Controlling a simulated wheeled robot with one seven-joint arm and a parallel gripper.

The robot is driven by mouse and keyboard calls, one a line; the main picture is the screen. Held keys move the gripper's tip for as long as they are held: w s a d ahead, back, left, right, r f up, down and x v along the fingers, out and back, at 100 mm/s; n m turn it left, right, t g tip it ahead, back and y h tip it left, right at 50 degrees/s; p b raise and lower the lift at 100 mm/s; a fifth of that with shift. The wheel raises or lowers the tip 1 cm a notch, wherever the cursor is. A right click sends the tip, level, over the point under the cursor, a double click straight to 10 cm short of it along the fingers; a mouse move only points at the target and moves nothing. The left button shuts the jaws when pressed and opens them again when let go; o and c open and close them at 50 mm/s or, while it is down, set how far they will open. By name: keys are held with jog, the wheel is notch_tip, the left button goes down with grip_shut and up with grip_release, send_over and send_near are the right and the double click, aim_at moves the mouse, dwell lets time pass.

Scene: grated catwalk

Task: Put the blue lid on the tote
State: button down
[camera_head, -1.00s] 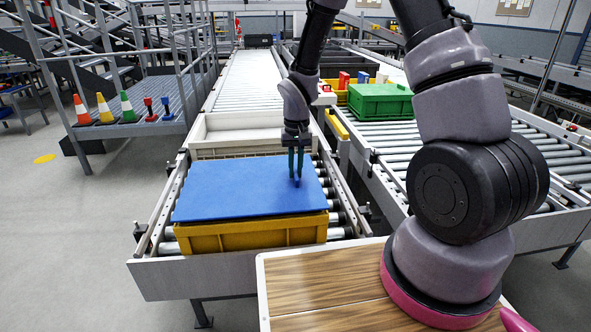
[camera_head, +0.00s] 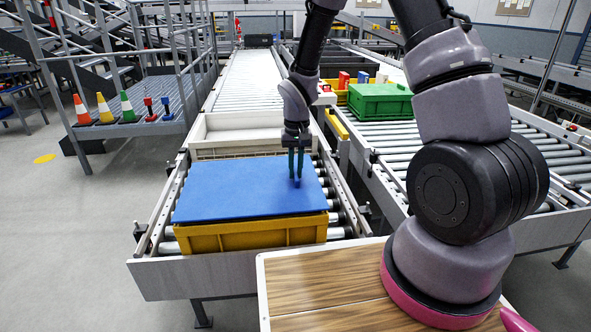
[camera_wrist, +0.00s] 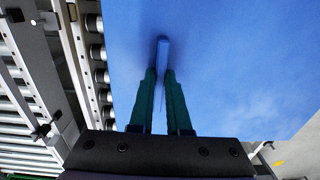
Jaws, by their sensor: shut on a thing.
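The blue lid (camera_head: 240,192) is a flat panel lying over the top of the yellow tote (camera_head: 250,236). The tote stands on the near end of the left roller conveyor, and the lid hides its opening. The lid looks nearly level; I cannot tell whether it is fully seated. My gripper (camera_head: 296,178) points down at the lid's right part. In the wrist view the green fingers of my gripper (camera_wrist: 161,84) are shut on the upright handle (camera_wrist: 162,52) of the blue lid (camera_wrist: 235,70).
A white tote (camera_head: 205,143) stands right behind the yellow one on the same conveyor. A green bin (camera_head: 380,101) and a yellow bin with small boxes sit on the right conveyor. Side rails flank the tote. Cones (camera_head: 104,108) stand on the left platform.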

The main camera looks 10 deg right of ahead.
jog(key=shift+f, duration=0.75)
jog(key=shift+c, duration=2)
grip_release()
jog(key=shift+r, duration=4)
